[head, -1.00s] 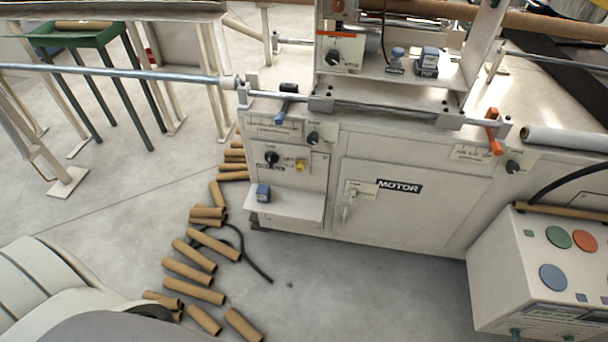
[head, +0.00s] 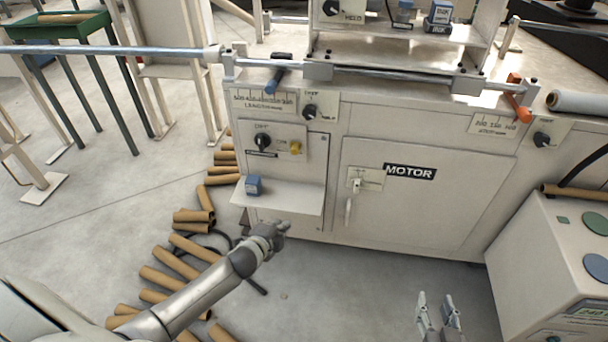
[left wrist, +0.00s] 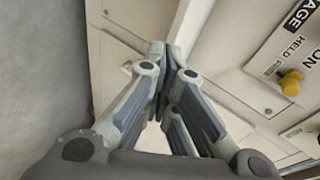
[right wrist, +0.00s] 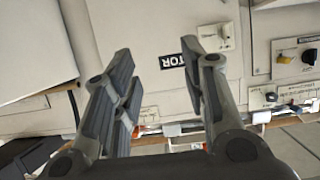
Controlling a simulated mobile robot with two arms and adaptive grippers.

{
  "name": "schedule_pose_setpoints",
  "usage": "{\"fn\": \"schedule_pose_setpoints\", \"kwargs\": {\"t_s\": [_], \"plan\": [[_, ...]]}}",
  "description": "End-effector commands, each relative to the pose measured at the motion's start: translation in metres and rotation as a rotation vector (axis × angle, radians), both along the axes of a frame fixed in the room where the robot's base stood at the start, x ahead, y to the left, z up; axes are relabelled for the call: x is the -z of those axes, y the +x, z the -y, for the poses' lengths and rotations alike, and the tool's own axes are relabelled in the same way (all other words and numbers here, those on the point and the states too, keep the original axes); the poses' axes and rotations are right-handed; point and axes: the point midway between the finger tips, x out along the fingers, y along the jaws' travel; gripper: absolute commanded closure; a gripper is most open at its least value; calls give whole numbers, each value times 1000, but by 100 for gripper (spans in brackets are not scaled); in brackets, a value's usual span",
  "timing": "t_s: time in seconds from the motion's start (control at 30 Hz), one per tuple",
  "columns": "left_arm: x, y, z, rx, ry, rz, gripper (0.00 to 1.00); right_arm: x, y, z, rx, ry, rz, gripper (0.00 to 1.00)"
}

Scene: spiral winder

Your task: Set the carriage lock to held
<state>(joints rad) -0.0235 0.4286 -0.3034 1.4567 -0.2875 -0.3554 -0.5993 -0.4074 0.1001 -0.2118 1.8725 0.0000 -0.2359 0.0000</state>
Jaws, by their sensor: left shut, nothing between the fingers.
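The lower left panel of the machine has a black knob (head: 262,142) and a yellow knob (head: 296,147). In the left wrist view the yellow knob (left wrist: 291,83) sits near a "HELD" label (left wrist: 290,53) and lettering ending in "AGE". Both knobs also show in the right wrist view, the black one (right wrist: 309,56) beside the yellow one (right wrist: 287,57). Another black knob (head: 330,8) on the upper carriage also has a label reading "HELD". My left gripper (head: 281,229) is shut and empty, below the small shelf. My right gripper (head: 435,303) is open and empty, low before the cabinet.
The MOTOR door (head: 420,205) has a handle switch. Cardboard tubes (head: 165,285) lie on the floor. A control box (head: 540,240) stands at the right.

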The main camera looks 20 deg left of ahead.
Motion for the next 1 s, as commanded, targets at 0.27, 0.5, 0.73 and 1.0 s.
{"fn": "schedule_pose_setpoints", "kwargs": {"t_s": [0.27,0.5,0.73,1.0], "plan": [[-73,48,20,166,250,247,100,-98,6,-6,-7,73,290,60],[-122,57,35,237,401,382,100,-162,-11,-3,-10,114,451,60],[-138,57,40,254,442,419,100,-182,-17,-2,-11,126,493,60],[-138,58,40,254,441,418,100,-183,-17,-2,-11,126,493,60]]}}
